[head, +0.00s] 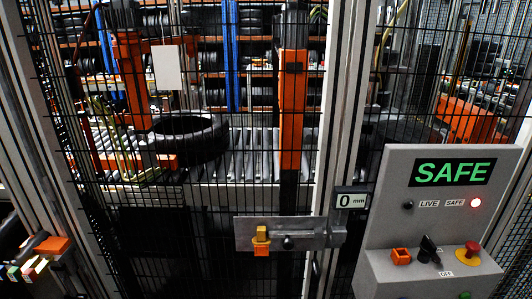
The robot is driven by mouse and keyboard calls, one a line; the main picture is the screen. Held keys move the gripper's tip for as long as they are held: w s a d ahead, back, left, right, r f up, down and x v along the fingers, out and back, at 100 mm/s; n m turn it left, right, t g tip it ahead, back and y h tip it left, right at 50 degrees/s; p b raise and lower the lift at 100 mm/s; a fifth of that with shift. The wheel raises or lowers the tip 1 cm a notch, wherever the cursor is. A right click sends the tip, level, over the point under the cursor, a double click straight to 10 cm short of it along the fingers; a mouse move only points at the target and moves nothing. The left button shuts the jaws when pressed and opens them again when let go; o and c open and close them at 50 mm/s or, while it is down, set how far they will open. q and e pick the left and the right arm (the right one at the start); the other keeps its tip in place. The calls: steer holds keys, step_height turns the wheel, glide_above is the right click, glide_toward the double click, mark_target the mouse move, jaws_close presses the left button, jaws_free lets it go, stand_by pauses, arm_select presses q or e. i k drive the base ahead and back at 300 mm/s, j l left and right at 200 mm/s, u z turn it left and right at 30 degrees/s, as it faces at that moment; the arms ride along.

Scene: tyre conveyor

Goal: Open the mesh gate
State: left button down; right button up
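The mesh gate (218,205) fills the middle of the head view, its black wires in front of the conveyor. It appears closed, its edge at the pale upright post (345,110). A grey latch plate (285,233) lies across the gate's lower right, with a yellow-orange piece (261,241) on it and a dark round knob beside it. A small display (350,200) by the post reads "0 mm". Neither of my grippers is in view.
A grey control box (425,230) at right shows "SAFE" in green, a lit red lamp, an orange piece, a black switch and a red button. Behind the mesh, a tyre (188,138) lies on the roller conveyor (255,155). A holder with coloured tags (35,265) is at lower left.

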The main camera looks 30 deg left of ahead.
mark_target(166, 72)
steer(key=u, duration=1.6)
